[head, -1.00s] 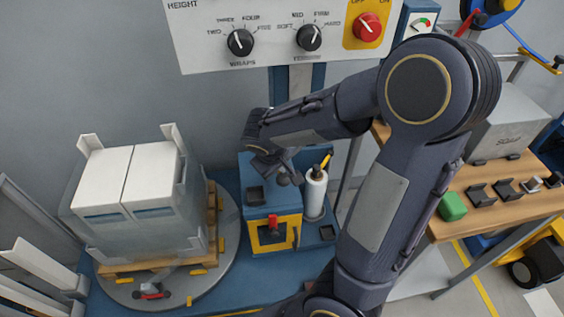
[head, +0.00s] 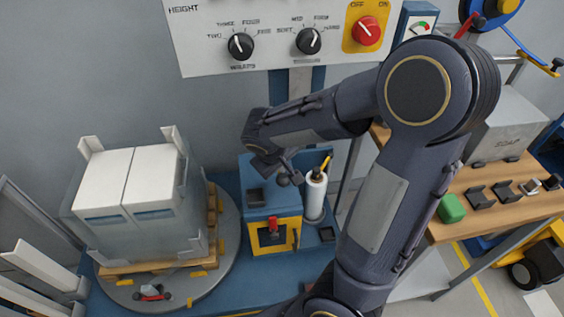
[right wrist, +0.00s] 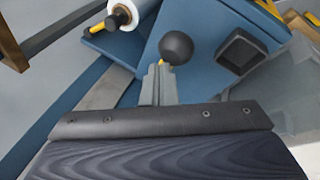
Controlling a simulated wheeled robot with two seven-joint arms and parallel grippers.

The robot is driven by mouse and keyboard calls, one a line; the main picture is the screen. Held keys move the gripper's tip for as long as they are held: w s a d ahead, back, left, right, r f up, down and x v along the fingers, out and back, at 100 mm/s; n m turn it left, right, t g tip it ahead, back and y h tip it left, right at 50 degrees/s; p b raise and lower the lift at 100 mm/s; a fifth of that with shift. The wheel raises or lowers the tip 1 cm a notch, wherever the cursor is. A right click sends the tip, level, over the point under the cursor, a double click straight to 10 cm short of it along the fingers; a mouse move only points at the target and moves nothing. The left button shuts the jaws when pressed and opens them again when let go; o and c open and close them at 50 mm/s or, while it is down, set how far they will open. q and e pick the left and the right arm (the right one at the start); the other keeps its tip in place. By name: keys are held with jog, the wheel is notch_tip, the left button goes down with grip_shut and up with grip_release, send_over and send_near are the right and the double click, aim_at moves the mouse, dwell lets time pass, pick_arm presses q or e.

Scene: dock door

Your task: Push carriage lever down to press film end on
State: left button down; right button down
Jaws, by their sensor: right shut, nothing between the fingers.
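The film carriage is a blue box (head: 276,204) with a yellow-edged front panel and a red handle (head: 273,222). A round black knob, which looks like the lever's end (head: 283,179), sits at its top right; it shows large in the right wrist view (right wrist: 177,47). My right gripper (head: 276,168) is shut and empty, pointing down at the knob. In the right wrist view its grey fingertips (right wrist: 158,84) lie just short of the knob; I cannot tell whether they touch. A white film roll (head: 316,193) stands right of the carriage. My left gripper is not in view.
A wrapped pallet load (head: 130,200) stands on a round turntable (head: 215,265) at the left. A control panel (head: 275,62) with dials hangs above.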

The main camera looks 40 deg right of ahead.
jog(key=shift+w+d+r+p, duration=0.1)
jog(key=shift+w+r+p, duration=0.15)
jog(key=shift+r+p, duration=0.25)
jog(key=shift+w+d+r+p, duration=0.2)
jog(key=shift+r+p, duration=0.15)
jog(key=shift+r, duration=0.35)
jog(key=shift+w+d+r+p, duration=0.1)
jog(key=shift+w+r+p, duration=0.15)
jog(key=shift+r+p, duration=0.25)
jog(key=shift+r, duration=0.2)
jog(key=r+p, duration=0.1)
jog(key=w+r+p, duration=0.1)
jog(key=r, duration=0.1)
jog(key=d+r+p, duration=0.1)
jog(key=shift+w+r, duration=0.2)
jog(key=shift+w, duration=0.15)
jog(key=s+a+r+m+t+y, duration=0.1)
jog(key=s+a+r+y, duration=0.2)
jog(key=s+a, duration=0.4)
jog(key=s+a+r+t+y, duration=0.2)
jog(key=s+a+y, duration=0.3)
jog(key=s, duration=0.6)
jog(key=a, duration=0.2)
jog(key=shift+s+a+r+m, duration=0.3)
jog(key=shift+r+m, duration=0.1)
